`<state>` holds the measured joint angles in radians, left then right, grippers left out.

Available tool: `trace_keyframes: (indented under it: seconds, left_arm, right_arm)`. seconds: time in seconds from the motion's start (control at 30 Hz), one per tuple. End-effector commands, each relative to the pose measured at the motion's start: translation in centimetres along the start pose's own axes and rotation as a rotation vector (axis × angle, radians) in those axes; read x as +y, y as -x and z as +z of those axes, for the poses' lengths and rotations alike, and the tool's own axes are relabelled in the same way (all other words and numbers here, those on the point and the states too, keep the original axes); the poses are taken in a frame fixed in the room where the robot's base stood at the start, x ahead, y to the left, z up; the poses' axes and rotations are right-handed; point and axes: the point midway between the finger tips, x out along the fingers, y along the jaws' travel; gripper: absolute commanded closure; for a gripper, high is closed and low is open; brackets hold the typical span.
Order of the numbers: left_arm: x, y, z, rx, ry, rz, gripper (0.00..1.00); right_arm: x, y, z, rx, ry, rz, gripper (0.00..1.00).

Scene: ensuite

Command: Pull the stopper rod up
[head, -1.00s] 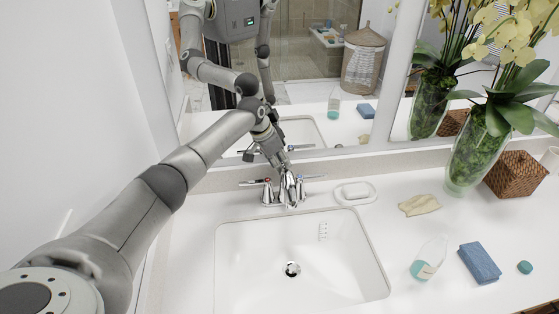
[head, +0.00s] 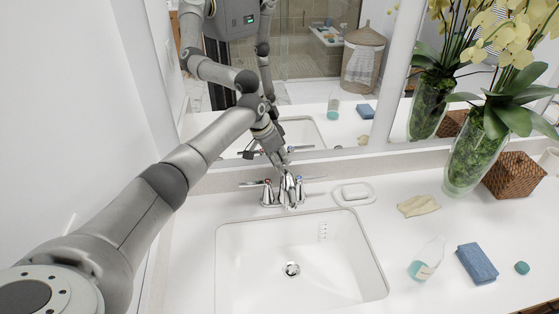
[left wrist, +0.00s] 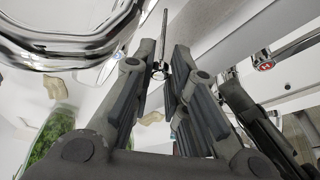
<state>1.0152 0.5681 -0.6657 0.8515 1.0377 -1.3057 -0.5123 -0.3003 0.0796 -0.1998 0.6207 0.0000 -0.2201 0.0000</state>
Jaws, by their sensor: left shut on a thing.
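The chrome faucet (head: 289,190) stands behind the white sink (head: 225,265). My left gripper (head: 281,162) is just above and behind the faucet, pointing down, shut on the stopper rod. In the left wrist view, the thin metal stopper rod (left wrist: 164,38) runs between the fingertips of my left gripper (left wrist: 161,62). In the head view the gripper hides the rod. The round drain stopper (head: 291,269) sits in the sink's drain. My right gripper is not in view.
A mirror runs behind the counter, close to my left gripper. A soap dish (head: 355,193), beige cloth (head: 419,206), clear bottle (head: 427,260), blue folded towel (head: 477,263), glass vase (head: 474,155) and wicker basket (head: 515,175) stand to the right. The sink basin is empty.

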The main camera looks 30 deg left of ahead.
Motion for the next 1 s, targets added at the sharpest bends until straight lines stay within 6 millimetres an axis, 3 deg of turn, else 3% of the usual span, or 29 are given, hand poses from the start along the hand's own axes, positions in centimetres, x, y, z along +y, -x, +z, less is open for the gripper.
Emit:
trace_keyframes:
  seconds: [0.07,0.33,0.37,0.43,0.8,1.0]
  left_arm:
    - [-0.1,1.2,-0.5,0.003,0.0,-0.002,1.0]
    - [-0.1,1.2,-0.6,0.006,0.0,-0.004,1.0]
    - [-0.2,1.2,-0.6,0.007,0.0,-0.004,0.85]
    - [-0.2,1.3,-0.7,0.008,0.0,-0.004,0.76]
    - [-0.1,1.3,-0.5,0.003,-0.001,-0.002,0.75]
    - [-0.1,3.6,-0.5,0.006,-0.002,-0.005,0.75]
  right_arm:
    - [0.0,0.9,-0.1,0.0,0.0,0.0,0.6]
    - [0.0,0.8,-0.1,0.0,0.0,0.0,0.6]
    - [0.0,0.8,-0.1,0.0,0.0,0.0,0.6]
    - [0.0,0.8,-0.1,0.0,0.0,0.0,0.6]
    - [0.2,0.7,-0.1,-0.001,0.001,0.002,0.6]
    - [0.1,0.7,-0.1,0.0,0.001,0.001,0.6]
